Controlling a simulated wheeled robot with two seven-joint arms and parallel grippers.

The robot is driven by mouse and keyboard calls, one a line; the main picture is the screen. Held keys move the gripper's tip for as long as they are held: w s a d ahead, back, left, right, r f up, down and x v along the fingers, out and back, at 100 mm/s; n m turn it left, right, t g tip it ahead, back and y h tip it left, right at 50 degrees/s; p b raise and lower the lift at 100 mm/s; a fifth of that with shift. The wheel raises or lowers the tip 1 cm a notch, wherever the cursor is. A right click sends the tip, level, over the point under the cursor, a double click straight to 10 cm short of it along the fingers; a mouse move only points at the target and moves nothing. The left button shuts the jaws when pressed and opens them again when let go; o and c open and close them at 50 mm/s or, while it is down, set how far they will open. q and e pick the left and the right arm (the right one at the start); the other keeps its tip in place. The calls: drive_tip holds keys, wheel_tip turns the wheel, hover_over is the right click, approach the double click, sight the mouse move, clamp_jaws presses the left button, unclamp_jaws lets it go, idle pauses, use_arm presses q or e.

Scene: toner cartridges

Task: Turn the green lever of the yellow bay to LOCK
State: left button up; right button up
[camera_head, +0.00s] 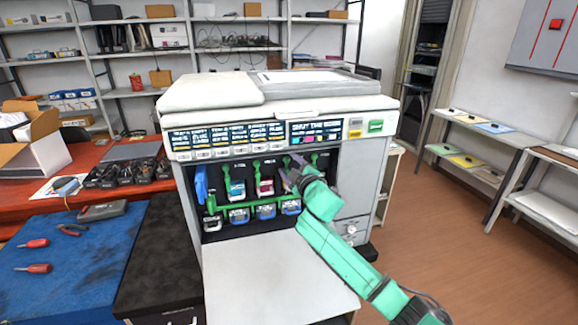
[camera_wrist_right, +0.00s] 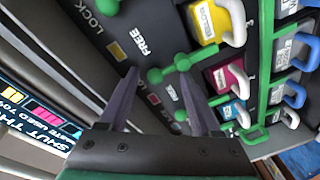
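The open printer (camera_head: 270,105) shows a row of bays with green levers. The yellow cartridge (camera_wrist_right: 207,22) sits in its bay in the right wrist view; in the head view my gripper largely covers that bay. Beside it is the yellow bay's green lever (camera_wrist_right: 156,75), with its round knob near the FREE mark (camera_wrist_right: 140,42). The LOCK mark (camera_wrist_right: 103,30) lies further left in that view. My right gripper (camera_wrist_right: 158,74) is open, its fingertips on either side of the knob; contact cannot be told. It also shows in the head view (camera_head: 290,176). My left gripper is out of view.
A magenta cartridge (camera_wrist_right: 230,79) and a cyan cartridge (camera_wrist_right: 222,108) sit in neighbouring bays with their own green levers. The printer's flat front cover (camera_head: 275,280) lies folded down below the bays. A blue mat (camera_head: 70,265) with tools is at left.

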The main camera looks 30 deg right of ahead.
drive_tip(key=shift+r, duration=0.1)
drive_tip(key=s+a+b, duration=0.2)
drive_tip(key=s+b, duration=0.1)
drive_tip(key=s, duration=1.1)
drive_tip(key=shift+a+r, duration=0.25)
drive_tip(key=shift+a, duration=0.1)
drive_tip(key=shift+s, duration=0.1)
